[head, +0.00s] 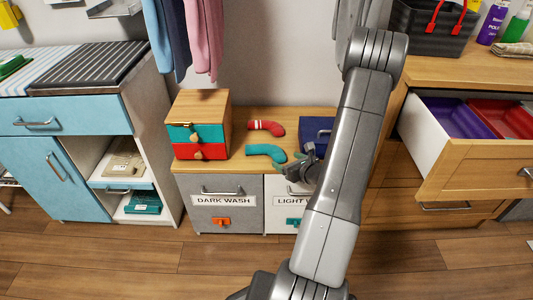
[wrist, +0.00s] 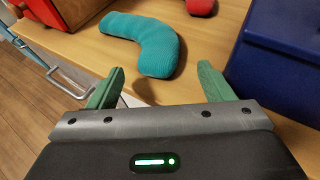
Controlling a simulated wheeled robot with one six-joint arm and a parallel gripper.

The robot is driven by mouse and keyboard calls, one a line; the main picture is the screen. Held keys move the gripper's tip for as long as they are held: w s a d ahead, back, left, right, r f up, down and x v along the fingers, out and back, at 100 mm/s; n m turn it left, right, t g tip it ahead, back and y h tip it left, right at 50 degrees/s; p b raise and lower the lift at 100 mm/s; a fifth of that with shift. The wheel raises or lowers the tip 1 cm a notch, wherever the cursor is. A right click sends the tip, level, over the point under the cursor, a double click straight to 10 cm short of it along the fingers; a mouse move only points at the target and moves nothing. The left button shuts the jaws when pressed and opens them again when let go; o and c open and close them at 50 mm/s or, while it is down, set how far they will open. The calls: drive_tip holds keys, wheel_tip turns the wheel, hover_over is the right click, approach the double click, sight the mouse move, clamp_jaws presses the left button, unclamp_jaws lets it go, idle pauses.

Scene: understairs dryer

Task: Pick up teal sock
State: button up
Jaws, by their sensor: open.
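The teal sock (head: 266,152) lies flat and bent on the wooden top of a low cabinet, in the middle of the head view. In the wrist view the teal sock (wrist: 146,40) lies just beyond the fingertips, a little left of centre. My gripper (wrist: 158,82) has its two green fingers spread apart with nothing between them. In the head view my gripper (head: 298,168) is just right of the sock, near the cabinet top's front edge. I cannot tell its exact height above the top.
A red sock (head: 266,127) with white stripes lies behind the teal one. A small drawer box (head: 200,104) stands on the left, a dark blue box (head: 316,128) on the right. Below are the dark wash bin (head: 222,212) and a light bin. An open drawer (head: 468,140) juts out right.

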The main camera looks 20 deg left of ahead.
sight(281, 158)
drive_tip(key=x, duration=0.3)
drive_tip(key=shift+w+a+f+b, duration=0.15)
drive_tip(key=shift+w+a+b, duration=0.05)
drive_tip(key=shift+a+b, duration=0.1)
drive_tip(key=c, duration=1)
drive_tip(key=shift+c, duration=0.2)
